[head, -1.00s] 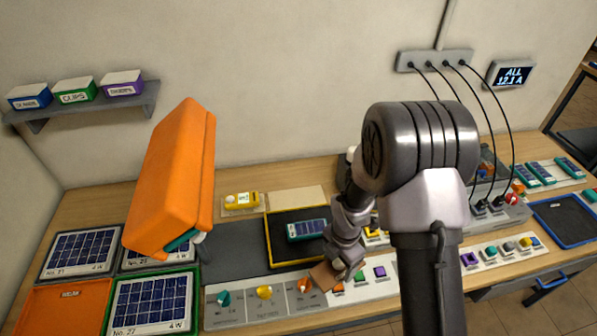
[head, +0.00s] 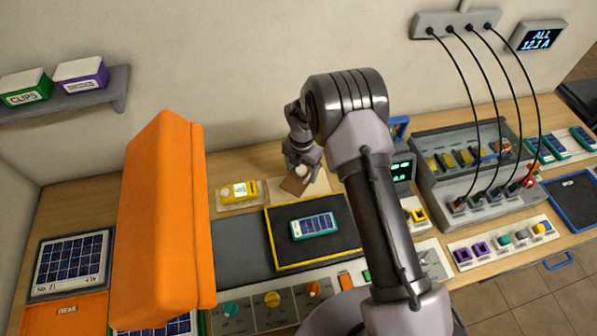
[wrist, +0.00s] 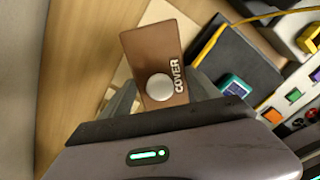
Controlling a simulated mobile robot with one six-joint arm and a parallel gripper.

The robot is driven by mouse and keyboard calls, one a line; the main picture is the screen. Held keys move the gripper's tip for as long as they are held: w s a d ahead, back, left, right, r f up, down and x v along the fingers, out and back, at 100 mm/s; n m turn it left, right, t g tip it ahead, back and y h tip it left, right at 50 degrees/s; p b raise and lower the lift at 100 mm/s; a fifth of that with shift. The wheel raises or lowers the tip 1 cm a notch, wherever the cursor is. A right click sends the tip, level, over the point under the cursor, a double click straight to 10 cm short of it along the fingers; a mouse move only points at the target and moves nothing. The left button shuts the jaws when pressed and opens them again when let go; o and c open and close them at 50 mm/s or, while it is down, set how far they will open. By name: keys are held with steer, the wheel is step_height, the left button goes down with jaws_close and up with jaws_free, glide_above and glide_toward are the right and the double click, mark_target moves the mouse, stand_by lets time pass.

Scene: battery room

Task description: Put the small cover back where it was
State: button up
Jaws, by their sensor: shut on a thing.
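The small cover (head: 294,185) is a flat brown plate. In the wrist view, the cover (wrist: 150,45) shows the word COVER and a round silver knob. My gripper (head: 302,172) is shut on that knob. It holds the cover above or at the pale beige pad (head: 320,184) behind the black mat; I cannot tell whether they touch. A teal device (head: 314,226) with a dark blue gridded face lies on the black mat with a yellow rim (head: 268,232). The teal device shows partly in the wrist view (wrist: 234,86).
A yellow meter (head: 238,191) lies left of the pad. A large orange block (head: 160,220) blocks the view at left. A grey charging unit (head: 440,160) with black cables stands at right. Panels with coloured knobs and buttons line the front.

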mark_target(299, 175)
steer(key=shift+w+a+f, duration=0.1)
steer(key=shift+w+a, duration=0.25)
steer(key=shift+w, duration=0.25)
steer(key=shift+w+a+f, duration=0.1)
steer(key=shift+f, duration=0.1)
step_height(299, 175, down, 3)
steer(key=shift+r, duration=0.1)
steer(key=shift+w, duration=0.1)
steer(key=shift+f+b, duration=0.7)
steer(key=o, duration=1.4)
steer(key=shift+r, duration=0.1)
